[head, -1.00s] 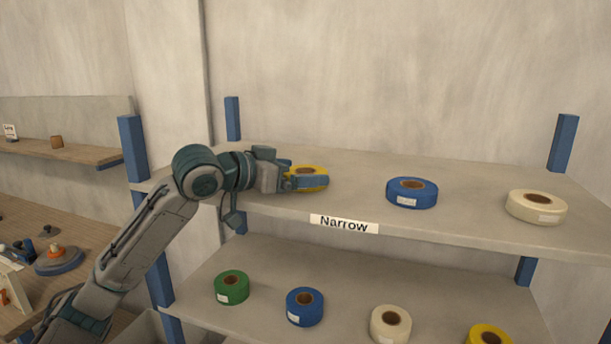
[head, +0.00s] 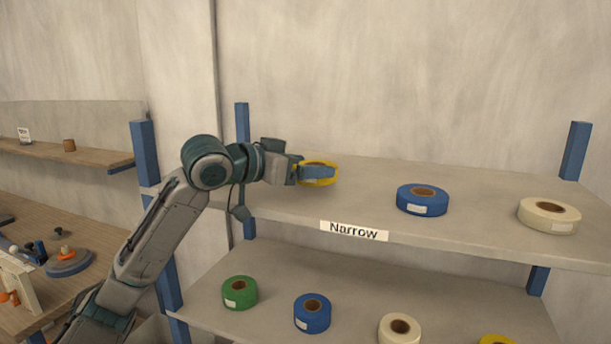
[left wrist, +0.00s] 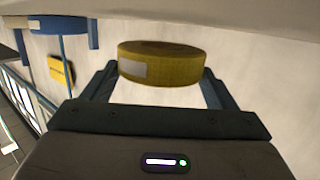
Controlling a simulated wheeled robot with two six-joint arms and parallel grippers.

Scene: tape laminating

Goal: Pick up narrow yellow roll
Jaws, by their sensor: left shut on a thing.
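The narrow yellow roll (head: 331,180) is at the left part of the upper shelf in the head view, partly hidden by my gripper. My left gripper (head: 317,174) is shut on it. In the left wrist view the yellow roll (left wrist: 165,64), with a pale label on its side, sits between the two fingers (left wrist: 160,85). I cannot tell whether the roll touches the shelf. My right gripper is not in view.
The upper shelf (head: 300,210), labelled "Narrow" (head: 354,231), also holds a blue roll (head: 422,200) and a white roll (head: 549,216). Below are green (head: 239,293), blue (head: 312,314), white (head: 400,329) and yellow (head: 496,340) rolls. Blue posts (head: 574,150) stand at the corners.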

